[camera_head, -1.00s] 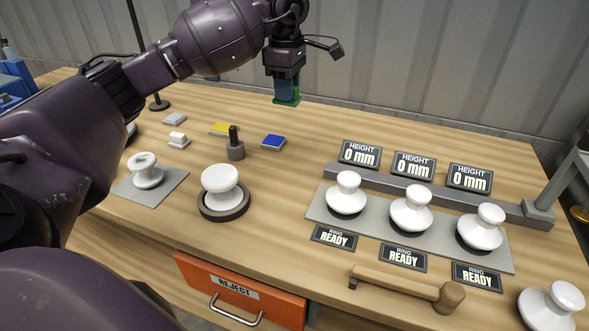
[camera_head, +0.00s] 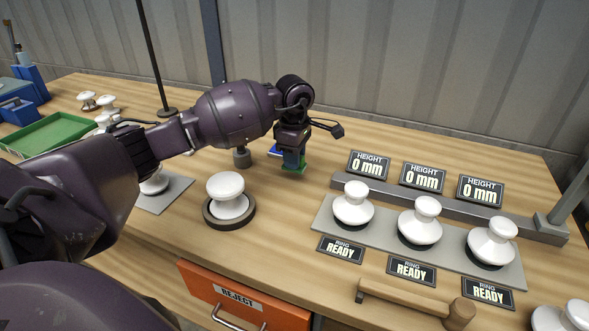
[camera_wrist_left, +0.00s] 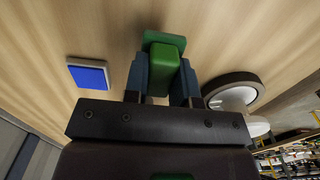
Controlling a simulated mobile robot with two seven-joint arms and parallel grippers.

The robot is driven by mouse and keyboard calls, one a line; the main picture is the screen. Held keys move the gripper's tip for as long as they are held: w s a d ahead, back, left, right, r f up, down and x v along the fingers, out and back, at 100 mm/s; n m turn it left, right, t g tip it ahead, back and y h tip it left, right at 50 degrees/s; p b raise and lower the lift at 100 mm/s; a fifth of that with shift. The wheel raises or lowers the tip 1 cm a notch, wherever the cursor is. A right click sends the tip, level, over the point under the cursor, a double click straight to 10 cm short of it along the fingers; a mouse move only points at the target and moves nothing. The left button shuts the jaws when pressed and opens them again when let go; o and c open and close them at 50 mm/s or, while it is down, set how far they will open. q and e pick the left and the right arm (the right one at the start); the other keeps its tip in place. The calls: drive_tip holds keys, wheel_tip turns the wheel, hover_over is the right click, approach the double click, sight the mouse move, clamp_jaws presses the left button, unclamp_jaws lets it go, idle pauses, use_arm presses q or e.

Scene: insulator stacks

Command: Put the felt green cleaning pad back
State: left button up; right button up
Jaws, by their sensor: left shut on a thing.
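My left gripper (camera_head: 291,160) is shut on the green cleaning pad (camera_head: 294,169) and points down over the middle of the table. The wrist view shows the pad (camera_wrist_left: 165,60) between the two blue fingers (camera_wrist_left: 163,75). The pad is low, close to the tabletop; I cannot tell whether it touches. A blue pad (camera_head: 273,151) lies just left of the gripper, partly hidden by it, and shows whole in the wrist view (camera_wrist_left: 88,75). My right gripper is not in view.
A white insulator (camera_head: 226,187) stands on a dark round base (camera_head: 211,219) in front of the gripper. Several insulators stand on a grey plate (camera_head: 327,213) at right. A mallet (camera_head: 415,300) lies at the front. My left arm hides part of the table at left.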

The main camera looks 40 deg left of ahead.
use_arm(q)
wheel_tip(320, 180, down, 4)
drive_tip(key=shift+r, duration=0.1)
drive_tip(key=shift+f, duration=0.2)
drive_tip(key=o, duration=0.9)
drive_tip(key=shift+r, duration=0.5)
wheel_tip(320, 180, up, 10)
drive_tip(key=shift+f, duration=0.1)
drive_tip(key=shift+r, duration=0.8)
drive_tip(key=shift+r, duration=0.1)
